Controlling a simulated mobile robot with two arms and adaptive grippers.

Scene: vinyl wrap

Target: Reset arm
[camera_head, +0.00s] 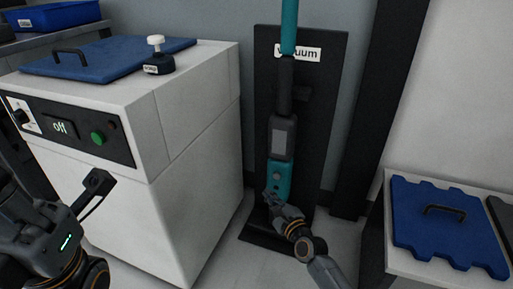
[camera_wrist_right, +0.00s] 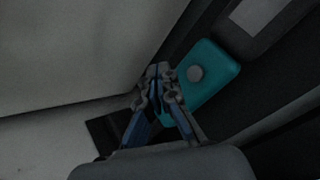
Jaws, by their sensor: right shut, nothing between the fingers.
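My right gripper (camera_head: 272,198) is low in front of the teal and black stick vacuum (camera_head: 281,178). In the right wrist view its fingers (camera_wrist_right: 158,75) are together with nothing between them. The vacuum's teal part (camera_wrist_right: 207,76) with a round grey button is just beyond and to the right of the fingertips. I cannot tell whether they touch it. My left gripper (camera_head: 92,190) is at the lower left, in front of the white machine. One finger stands out, and the frames do not show clearly how far its jaw is open.
The white machine (camera_head: 190,130) has a panel reading "off" and a green button. The vacuum stands against a dark board (camera_head: 330,100). A blue notched panel (camera_head: 440,225) lies on the right-hand table.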

